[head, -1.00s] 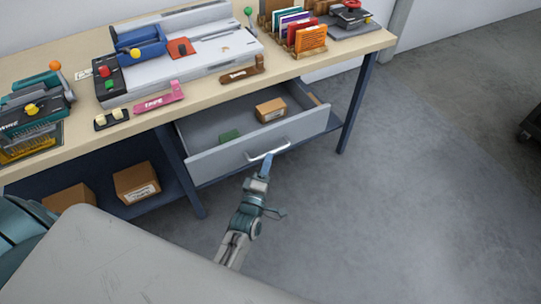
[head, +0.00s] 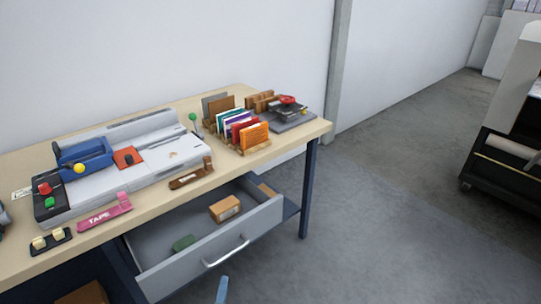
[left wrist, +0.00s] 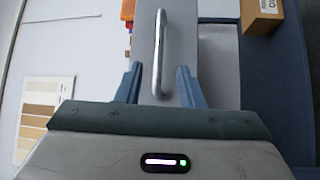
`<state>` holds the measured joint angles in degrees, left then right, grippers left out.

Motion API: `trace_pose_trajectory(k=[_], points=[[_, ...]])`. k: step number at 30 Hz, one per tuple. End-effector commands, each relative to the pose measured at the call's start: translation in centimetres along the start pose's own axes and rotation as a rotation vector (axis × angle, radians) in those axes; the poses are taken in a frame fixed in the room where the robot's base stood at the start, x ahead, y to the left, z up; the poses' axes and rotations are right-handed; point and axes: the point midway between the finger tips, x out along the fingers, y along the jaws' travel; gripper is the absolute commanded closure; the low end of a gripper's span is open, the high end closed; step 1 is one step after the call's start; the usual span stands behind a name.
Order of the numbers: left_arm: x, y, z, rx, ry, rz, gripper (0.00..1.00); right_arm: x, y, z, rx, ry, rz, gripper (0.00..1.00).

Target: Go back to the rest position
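The grey drawer (head: 215,247) under the workbench stands pulled out, with a silver bar handle (head: 226,251) on its front. The drawer holds a small brown box (head: 225,208) and a green item (head: 184,243). Only a blue fingertip of my left gripper (head: 222,291) shows at the bottom edge of the head view, just below the handle. In the left wrist view, the left gripper (left wrist: 159,80) has its two blue fingers spread apart, with the handle (left wrist: 158,50) between them in the picture and a gap on each side. My right gripper is in neither view.
The workbench (head: 150,220) carries a binding machine (head: 120,175), a pink tape dispenser (head: 104,217), a rack of coloured folders (head: 240,130) and a black punch with a red knob (head: 290,110). A dark cart (head: 505,160) stands at right. The floor between is clear.

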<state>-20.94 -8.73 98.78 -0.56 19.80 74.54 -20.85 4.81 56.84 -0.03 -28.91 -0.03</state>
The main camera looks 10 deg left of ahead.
Motion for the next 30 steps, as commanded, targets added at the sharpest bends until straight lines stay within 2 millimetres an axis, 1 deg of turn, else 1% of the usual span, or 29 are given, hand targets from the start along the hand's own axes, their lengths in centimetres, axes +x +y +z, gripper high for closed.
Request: trace_pose_trajectory(k=[2, 4, 5, 8, 9, 11, 12, 14, 15, 17, 18, 19, 20, 21, 23, 24, 27, 30], points=[[-0.2, -0.9, 0.1, 0.023, -0.009, -0.024, 0.66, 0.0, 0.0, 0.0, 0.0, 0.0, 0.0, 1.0], [-0.7, -3.1, 0.4, 0.078, -0.032, -0.08, 0.66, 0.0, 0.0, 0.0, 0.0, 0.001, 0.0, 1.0], [-1.1, -4.4, 0.6, 0.113, -0.047, -0.115, 0.66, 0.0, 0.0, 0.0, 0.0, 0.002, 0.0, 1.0], [-3.2, -10.3, 1.1, 0.275, -0.128, -0.27, 0.66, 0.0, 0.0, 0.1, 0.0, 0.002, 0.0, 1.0], [-4.5, -13.1, 1.2, 0.353, -0.173, -0.34, 0.66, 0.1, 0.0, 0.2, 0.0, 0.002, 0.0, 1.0], [-6.7, -17.2, 1.1, 0.471, -0.252, -0.447, 0.66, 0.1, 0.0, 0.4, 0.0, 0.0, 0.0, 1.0], [-8.5, -19.8, 1.0, 0.548, -0.31, -0.515, 0.66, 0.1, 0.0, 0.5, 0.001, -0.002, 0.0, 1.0], [-11.3, -23.5, 0.6, 0.66, -0.404, -0.612, 0.66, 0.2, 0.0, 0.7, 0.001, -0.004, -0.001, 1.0], [-13.3, -25.8, 0.1, 0.732, -0.472, -0.672, 0.66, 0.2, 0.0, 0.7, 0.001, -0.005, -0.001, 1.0], [-16.6, -29.0, -0.7, 0.834, -0.581, -0.759, 0.66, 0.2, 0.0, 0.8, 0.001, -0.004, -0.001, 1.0], [-18.9, -30.9, -1.3, 0.898, -0.659, -0.814, 0.66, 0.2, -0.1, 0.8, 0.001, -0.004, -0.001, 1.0], [-20.7, -32.2, -1.9, 0.945, -0.719, -0.852, 0.66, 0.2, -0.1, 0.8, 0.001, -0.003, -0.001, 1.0], [-22.5, -33.5, -2.4, 0.986, -0.78, -0.888, 0.66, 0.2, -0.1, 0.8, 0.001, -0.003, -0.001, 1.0], [-24.8, -34.9, -3.2, 1.038, -0.86, -0.932, 0.66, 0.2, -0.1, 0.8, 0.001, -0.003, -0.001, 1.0], [-28.0, -36.6, -4.5, 1.102, -0.977, -0.987, 0.66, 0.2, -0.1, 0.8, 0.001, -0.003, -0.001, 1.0], [-29.9, -37.5, -5.2, 1.136, -1.048, -1.017, 0.66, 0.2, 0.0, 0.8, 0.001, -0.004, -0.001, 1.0], [-33.8, -38.9, -6.8, 1.196, -1.194, -1.069, 0.66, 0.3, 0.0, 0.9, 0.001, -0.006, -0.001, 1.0], [-36.0, -39.5, -7.7, 1.226, -1.283, -1.093, 0.66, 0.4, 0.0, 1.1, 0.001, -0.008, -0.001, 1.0]])
